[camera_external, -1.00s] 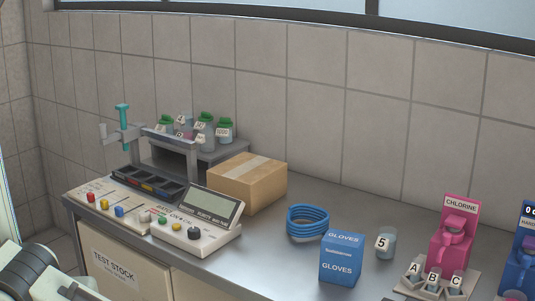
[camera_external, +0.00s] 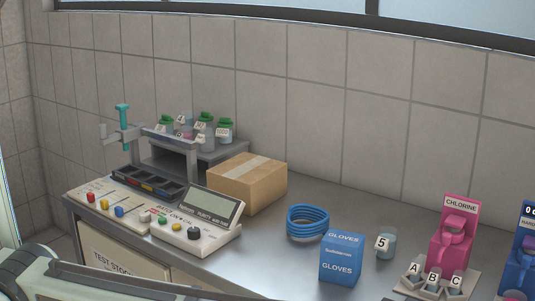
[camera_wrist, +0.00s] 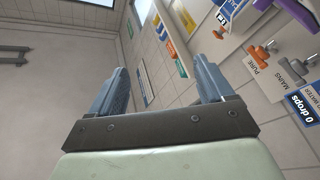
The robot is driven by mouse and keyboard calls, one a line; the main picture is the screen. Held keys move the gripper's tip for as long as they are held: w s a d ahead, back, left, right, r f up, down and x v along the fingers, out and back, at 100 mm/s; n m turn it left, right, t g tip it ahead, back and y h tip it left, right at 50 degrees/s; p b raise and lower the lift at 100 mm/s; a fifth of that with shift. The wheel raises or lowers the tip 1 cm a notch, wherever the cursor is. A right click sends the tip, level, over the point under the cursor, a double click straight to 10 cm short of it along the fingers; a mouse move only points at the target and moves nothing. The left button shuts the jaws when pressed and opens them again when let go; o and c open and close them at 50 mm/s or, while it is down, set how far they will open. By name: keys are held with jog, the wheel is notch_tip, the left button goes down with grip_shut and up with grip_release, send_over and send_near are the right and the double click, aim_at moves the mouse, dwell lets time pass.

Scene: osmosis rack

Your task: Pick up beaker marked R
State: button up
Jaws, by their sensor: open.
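I cannot make out a beaker marked R in either view. In the external view a clear beaker marked 5 (camera_external: 386,243) stands on the bench right of centre. Small cups marked A (camera_external: 413,274), B (camera_external: 433,278) and C (camera_external: 455,281) sit on a holder at the lower right. Several green-lidded jars (camera_external: 205,132) stand on the raised shelf at the back left; their small labels are hard to read. My gripper (camera_wrist: 158,70) is open and empty in the wrist view, facing a wall, with no beaker between its fingers.
A cardboard box (camera_external: 246,182), a blue coiled hose (camera_external: 307,222) and a blue gloves box (camera_external: 341,258) stand on the bench. A control console (camera_external: 196,223) is at left. A pink chlorine dispenser (camera_external: 456,235) stands right. The wrist view shows pure (camera_wrist: 259,61) and mains (camera_wrist: 291,71) taps.

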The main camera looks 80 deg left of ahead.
jog(key=w+a+r+n+g+y, duration=0.15)
jog(key=w+a, duration=0.25)
jog(key=a, duration=0.7)
jog(key=w+a+r+y, duration=0.2)
jog(key=w+a+y, duration=0.15)
jog(key=a, duration=0.85)
jog(key=w+a+r+n+g+y, duration=0.15)
jog(key=w+a, duration=0.35)
jog(key=a, duration=0.6)
jog(key=s+a+f+n+g+y, duration=0.1)
jog(key=s+a+f+g+y, duration=0.15)
jog(key=a, duration=1.65)
jog(key=s+a+f+n+g+y, duration=0.1)
jog(key=s+a+g+y, duration=0.2)
jog(key=a, duration=1.6)
jog(key=s+a+g, duration=0.3)
jog(key=s+a, duration=0.8)
jog(key=a, duration=0.6)
notch_tip(320, 180, up, 3)
jog(key=n+g+h, duration=0.4)
jog(key=n+g, duration=0.1)
jog(key=g, duration=0.3)
send_over(185, 133)
jog(key=s, duration=0.1)
jog(key=f, duration=0.4)
jog(key=a+f, duration=0.1)
jog(key=f, duration=0.3)
jog(key=w+f, duration=0.1)
jog(key=f, duration=0.4)
jog(key=shift+a, duration=0.4)
